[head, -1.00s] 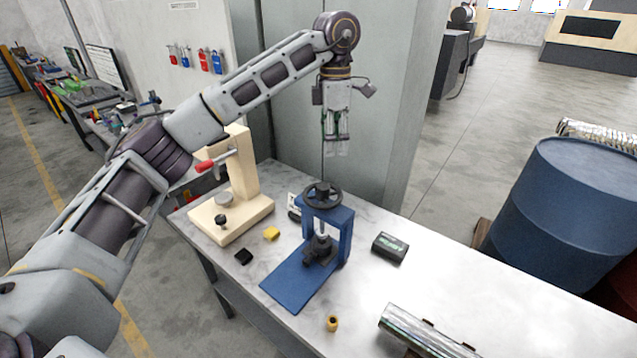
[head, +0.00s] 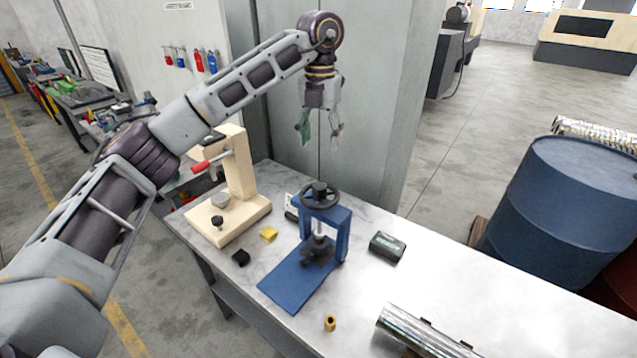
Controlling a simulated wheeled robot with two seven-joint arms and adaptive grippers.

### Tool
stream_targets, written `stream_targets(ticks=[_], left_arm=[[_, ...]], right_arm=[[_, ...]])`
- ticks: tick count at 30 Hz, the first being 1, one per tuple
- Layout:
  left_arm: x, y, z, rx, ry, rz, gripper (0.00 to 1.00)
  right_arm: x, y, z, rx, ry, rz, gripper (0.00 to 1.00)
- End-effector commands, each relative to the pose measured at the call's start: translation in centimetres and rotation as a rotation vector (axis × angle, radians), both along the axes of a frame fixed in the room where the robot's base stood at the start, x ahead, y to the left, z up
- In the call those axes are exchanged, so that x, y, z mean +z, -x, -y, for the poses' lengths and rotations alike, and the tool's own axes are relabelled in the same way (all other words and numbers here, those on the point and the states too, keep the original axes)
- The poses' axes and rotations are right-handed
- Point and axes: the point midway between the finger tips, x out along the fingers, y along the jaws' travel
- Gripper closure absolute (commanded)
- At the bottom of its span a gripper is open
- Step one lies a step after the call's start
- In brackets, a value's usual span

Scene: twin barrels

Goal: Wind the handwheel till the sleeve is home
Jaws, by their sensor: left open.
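The dark handwheel (head: 320,196) sits on top of a blue press (head: 340,228) on the marble-topped table. Below the wheel, a light screw runs down to a dark fixture (head: 318,249) on the blue base plate. A small brass-coloured sleeve (head: 330,323) lies on the table in front of the press, apart from it. Whether another sleeve sits in the fixture I cannot tell. My left gripper (head: 320,138) is open and empty, pointing down, above and behind the handwheel and clear of it. My right gripper is not in view.
A cream arbor press (head: 238,180) with a red-handled lever stands left of the blue press. A shiny cylinder (head: 425,332) lies at the front. The right tabletop is clear.

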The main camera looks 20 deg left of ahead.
Motion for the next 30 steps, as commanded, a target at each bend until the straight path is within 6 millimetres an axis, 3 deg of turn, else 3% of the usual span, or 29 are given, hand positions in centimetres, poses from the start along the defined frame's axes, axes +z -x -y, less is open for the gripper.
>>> stream_targets(ticks=[21,30], left_arm=[[0.00,-0.11,-0.09,0.752,-0.006,0.003,0.42],[0.00,-0.11,-0.09,0.985,-0.006,0.003,0.42]], right_arm=[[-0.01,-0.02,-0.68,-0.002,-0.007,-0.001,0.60],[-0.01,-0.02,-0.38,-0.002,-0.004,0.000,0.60]])
